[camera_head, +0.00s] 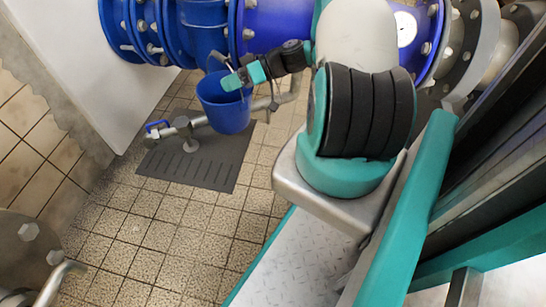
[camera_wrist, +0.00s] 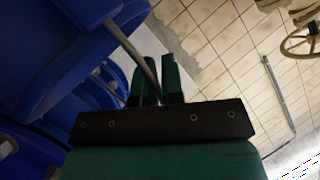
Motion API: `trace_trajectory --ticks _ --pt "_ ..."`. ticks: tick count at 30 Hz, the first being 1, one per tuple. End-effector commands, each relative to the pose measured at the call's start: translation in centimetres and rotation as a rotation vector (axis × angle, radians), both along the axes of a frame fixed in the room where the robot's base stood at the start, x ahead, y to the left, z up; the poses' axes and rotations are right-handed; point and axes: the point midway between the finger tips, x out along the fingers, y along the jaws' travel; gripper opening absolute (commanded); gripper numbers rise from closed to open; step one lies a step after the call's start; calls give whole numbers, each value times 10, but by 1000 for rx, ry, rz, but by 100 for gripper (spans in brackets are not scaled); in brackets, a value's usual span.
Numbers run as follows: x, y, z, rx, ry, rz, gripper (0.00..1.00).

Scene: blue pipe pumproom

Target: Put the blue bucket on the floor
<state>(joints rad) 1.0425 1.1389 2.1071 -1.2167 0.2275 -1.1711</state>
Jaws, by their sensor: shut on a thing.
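The blue bucket (camera_head: 224,107) hangs upright in the head view, below and left of my gripper (camera_head: 229,80). My gripper is shut on the bucket's thin handle, with the bucket hanging from it. In the wrist view, a thin grey rod, the handle, runs between the fingers of my gripper (camera_wrist: 158,80), and part of the blue bucket (camera_wrist: 50,50) fills the upper left. The tiled floor (camera_head: 190,225) lies below and in front. The gap between bucket base and floor is hard to judge.
A dark grey grated mat (camera_head: 200,170) lies on the floor under the bucket. A small pipe with a blue-handled valve (camera_head: 160,128) runs close by at left. Large blue pipes (camera_head: 205,25) stand behind.

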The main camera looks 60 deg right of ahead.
Motion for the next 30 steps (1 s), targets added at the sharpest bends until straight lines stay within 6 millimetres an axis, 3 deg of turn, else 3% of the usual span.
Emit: trace_trajectory --ticks 1,3,6,9,14,24,30 --pt "-15 -28 -21 -6 -5 -38 0" --pt "-36 -56 -35 -13 -10 -70 0" --pt "-63 -85 -49 -22 -17 -103 0" --pt "-81 -102 -58 -27 -19 -124 0" --pt "-92 -110 -75 -30 -19 -134 0" --pt "-91 -108 -171 -28 -19 -130 0" --pt "-90 -108 -210 -30 -20 -130 0"
